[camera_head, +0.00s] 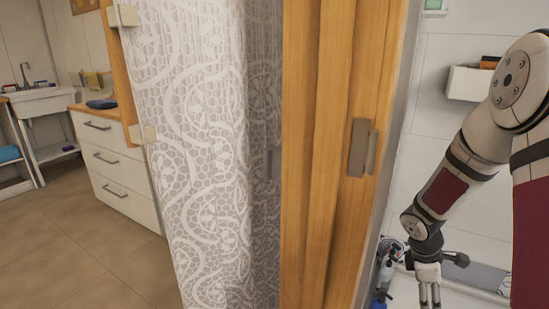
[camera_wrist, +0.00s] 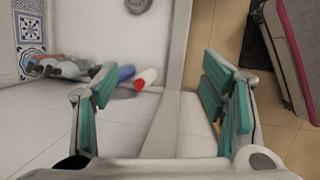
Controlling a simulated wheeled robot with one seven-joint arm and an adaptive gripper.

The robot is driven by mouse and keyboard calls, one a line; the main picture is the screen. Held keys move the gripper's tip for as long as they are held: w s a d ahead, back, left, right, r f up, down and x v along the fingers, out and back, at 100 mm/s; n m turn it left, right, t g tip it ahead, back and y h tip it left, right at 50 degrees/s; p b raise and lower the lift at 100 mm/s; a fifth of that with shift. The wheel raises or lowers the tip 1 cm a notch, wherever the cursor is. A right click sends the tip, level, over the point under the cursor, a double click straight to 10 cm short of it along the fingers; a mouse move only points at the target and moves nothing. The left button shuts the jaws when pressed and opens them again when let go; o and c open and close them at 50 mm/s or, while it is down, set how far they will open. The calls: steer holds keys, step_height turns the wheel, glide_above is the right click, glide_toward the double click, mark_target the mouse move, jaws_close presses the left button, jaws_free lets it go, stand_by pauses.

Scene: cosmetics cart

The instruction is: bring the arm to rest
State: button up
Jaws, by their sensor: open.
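My arm (camera_head: 446,184) reaches down along the right side of the head view. My gripper (camera_head: 430,297) hangs low at the bottom of that view, its tips cut off by the frame edge. In the wrist view my gripper (camera_wrist: 165,100) has its two green-padded fingers wide apart, with nothing between them in its grasp. A pale edge runs between the fingers beyond them.
A wooden door frame (camera_head: 335,150) and lace curtain (camera_head: 205,150) stand left of my arm. Several bottles (camera_wrist: 75,68) and a red-capped item (camera_wrist: 146,79) lie on a white surface. Tiled floor (camera_wrist: 290,140) shows at right.

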steer(key=s+a+r+m, duration=0.3)
steer(key=s+a+r, duration=0.15)
steer(key=r, duration=0.45)
steer(key=s+a+r+m, duration=0.3)
steer(key=s+a+r, duration=0.15)
steer(key=r, duration=0.55)
steer(key=s+a+r+m+t+y, duration=0.1)
steer(key=s+a+r+m+y, duration=0.15)
steer(key=s+a, duration=0.6)
steer(key=s+a+r+m+y, duration=0.2)
steer(key=s+a+r+m, duration=0.3)
steer(key=s, duration=0.7)
step_height(320, 180, up, 24)
steer(key=n+t+p, duration=0.1)
steer(key=t+p, duration=0.2)
steer(key=p, duration=2.1)
steer(key=shift+t+p, duration=0.3)
steer(key=shift+a+r+h, duration=0.1)
steer(key=shift+h, duration=0.15)
